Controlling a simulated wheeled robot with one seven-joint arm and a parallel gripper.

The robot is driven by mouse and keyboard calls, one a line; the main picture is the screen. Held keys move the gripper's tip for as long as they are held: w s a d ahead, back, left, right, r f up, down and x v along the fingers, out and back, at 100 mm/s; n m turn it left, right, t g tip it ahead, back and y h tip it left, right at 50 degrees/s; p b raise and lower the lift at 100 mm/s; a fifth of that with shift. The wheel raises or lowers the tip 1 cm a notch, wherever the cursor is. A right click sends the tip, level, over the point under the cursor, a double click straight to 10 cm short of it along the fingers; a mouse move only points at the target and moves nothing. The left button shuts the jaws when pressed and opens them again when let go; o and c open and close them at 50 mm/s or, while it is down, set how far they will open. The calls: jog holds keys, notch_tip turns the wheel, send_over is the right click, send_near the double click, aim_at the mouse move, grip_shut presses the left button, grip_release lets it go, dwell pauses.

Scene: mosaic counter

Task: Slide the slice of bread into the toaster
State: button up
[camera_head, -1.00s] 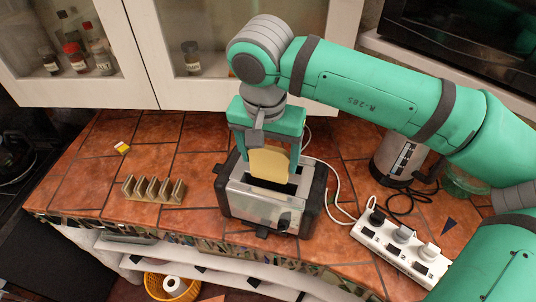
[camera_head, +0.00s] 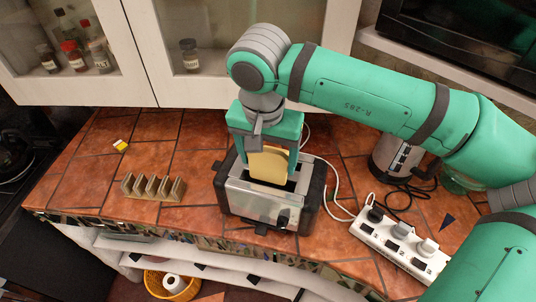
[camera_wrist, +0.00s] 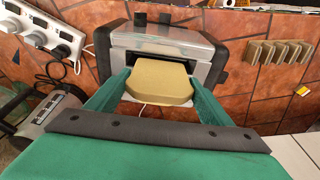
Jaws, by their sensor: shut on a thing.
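The slice of bread (camera_head: 268,166) is pale tan and held upright in my gripper (camera_head: 267,160). The silver and black toaster (camera_head: 258,206) stands on the tiled counter, and the gripper is directly above it. In the head view the bread's lower edge is at the toaster's top, over the slot opening; I cannot tell how far it is inside. In the wrist view the bread (camera_wrist: 158,82) lies between the two green fingers of my gripper (camera_wrist: 160,92), with the toaster (camera_wrist: 160,42) and its dark slot beyond. The bread hides part of the slots.
A tan toast rack (camera_head: 153,188) stands to the left, with a small yellow and white block (camera_head: 120,146) behind it. A white power strip (camera_head: 402,245) with plugs and cords lies to the right. A metal kettle (camera_head: 398,154) stands behind it.

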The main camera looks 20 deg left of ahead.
aim_at(269, 166)
jog(key=shift+w+f, duration=0.25)
jog(key=shift+f, duration=0.55)
jog(key=shift+s+a+f, duration=0.2)
jog(key=shift+a, duration=0.05)
jog(key=shift+d+f, duration=0.3)
jog(key=shift+d, duration=0.1)
jog(key=shift+a+f, duration=0.2)
jog(key=shift+f, duration=0.1)
jog(key=o, duration=0.5)
jog(key=shift+w, duration=0.15)
